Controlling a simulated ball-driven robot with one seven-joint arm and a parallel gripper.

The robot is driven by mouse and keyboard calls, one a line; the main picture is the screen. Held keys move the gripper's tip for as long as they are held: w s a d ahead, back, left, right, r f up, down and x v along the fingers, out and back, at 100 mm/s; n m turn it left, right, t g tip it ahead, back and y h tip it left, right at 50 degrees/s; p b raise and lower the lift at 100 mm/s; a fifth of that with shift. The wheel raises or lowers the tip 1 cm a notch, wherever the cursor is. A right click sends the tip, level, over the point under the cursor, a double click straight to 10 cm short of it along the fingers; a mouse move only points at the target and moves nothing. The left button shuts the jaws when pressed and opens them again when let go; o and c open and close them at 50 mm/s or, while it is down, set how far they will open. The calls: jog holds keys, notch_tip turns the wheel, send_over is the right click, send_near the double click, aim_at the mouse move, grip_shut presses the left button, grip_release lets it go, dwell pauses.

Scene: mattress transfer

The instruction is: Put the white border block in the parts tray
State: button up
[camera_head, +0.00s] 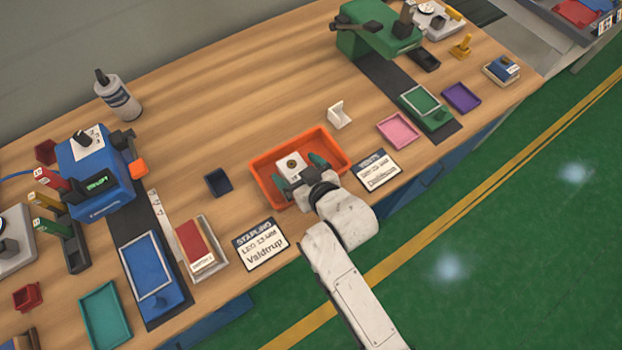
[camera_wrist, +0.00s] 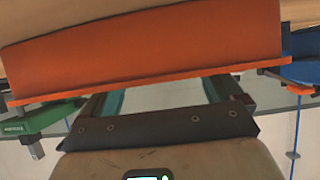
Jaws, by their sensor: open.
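The orange tray (camera_head: 257,165) lies near the front edge of the bench; its orange wall (camera_wrist: 150,55) fills the upper wrist view. A flat white block (camera_head: 291,161) with a dark round spot appears inside the tray, just beyond my fingertips. A white angled piece (camera_head: 339,115) stands on the bench behind the tray. I cannot tell for certain which is the border block. My gripper (camera_head: 301,171) is over the tray, open, with its green fingers apart on either side of the white block's near edge. In the wrist view my gripper (camera_wrist: 163,95) shows no object between its fingers.
Label cards (camera_head: 261,243) and (camera_head: 376,169) lie beside the tray. A small dark blue tray (camera_head: 218,181) is to its left and a pink tray (camera_head: 398,131) to its right. A blue machine (camera_head: 95,170) and a green machine (camera_head: 375,30) stand farther off.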

jog(key=v, duration=1.1)
jog(key=shift+s+d, duration=0.15)
jog(key=shift+s, duration=0.05)
jog(key=s+d+f+m+g+h, duration=0.2)
jog(key=s+d+f+h, duration=0.1)
jog(key=d, duration=0.5)
jog(key=s+d+f+m+g+h, duration=0.2)
jog(key=s+d+f, duration=0.1)
jog(key=d, duration=0.5)
jog(key=s+d+m+g+h, duration=0.2)
jog(key=s+d+g, duration=0.3)
jog(key=s+d, duration=0.3)
jog(key=s+m, duration=0.1)
jog(key=s, duration=0.2)
jog(key=shift+s+d+f, duration=0.25)
jog(key=shift+s+d, duration=0.15)
